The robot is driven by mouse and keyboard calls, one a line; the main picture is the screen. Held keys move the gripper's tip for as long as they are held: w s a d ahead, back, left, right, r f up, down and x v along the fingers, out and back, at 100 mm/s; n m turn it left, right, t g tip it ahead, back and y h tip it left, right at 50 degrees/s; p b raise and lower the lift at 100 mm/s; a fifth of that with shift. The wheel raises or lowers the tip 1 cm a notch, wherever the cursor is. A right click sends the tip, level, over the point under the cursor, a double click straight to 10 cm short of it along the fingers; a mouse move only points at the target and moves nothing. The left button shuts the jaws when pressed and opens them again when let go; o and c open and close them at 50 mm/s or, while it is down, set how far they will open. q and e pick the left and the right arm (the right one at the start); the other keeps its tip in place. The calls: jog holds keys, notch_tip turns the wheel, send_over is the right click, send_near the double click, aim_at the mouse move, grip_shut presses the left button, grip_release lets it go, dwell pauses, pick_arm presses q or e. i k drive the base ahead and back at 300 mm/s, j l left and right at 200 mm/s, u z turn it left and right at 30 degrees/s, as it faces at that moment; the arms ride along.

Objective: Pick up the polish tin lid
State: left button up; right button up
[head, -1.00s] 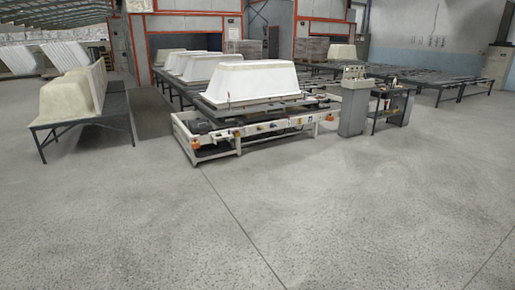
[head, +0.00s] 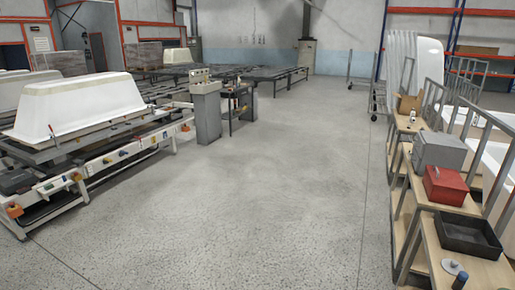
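On the wooden bench (head: 425,263) at the lower right of the head view lies a small round grey, disc-like thing (head: 452,267) with a light raised part. Next to it is a small dark cylindrical thing with a blue top (head: 461,278), cut close to the frame's bottom edge. Both are too small to tell whether either is the polish tin lid. Neither of my grippers is in view.
The bench also bears a black tray (head: 467,236), a red box (head: 445,185) and a grey box (head: 439,152). Metal rack posts (head: 410,235) stand along its side. A conveyor with a white tub shell (head: 78,108) is at left. Open concrete floor (head: 270,210) lies between.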

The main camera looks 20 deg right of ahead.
aim_at(452, 266)
jog(key=i+l+z, duration=0.15)
jog(key=z, duration=0.3)
jog(key=i+z, duration=0.65)
jog(key=z, duration=0.2)
jog(key=i+j+z, duration=0.2)
jog(key=z, duration=0.25)
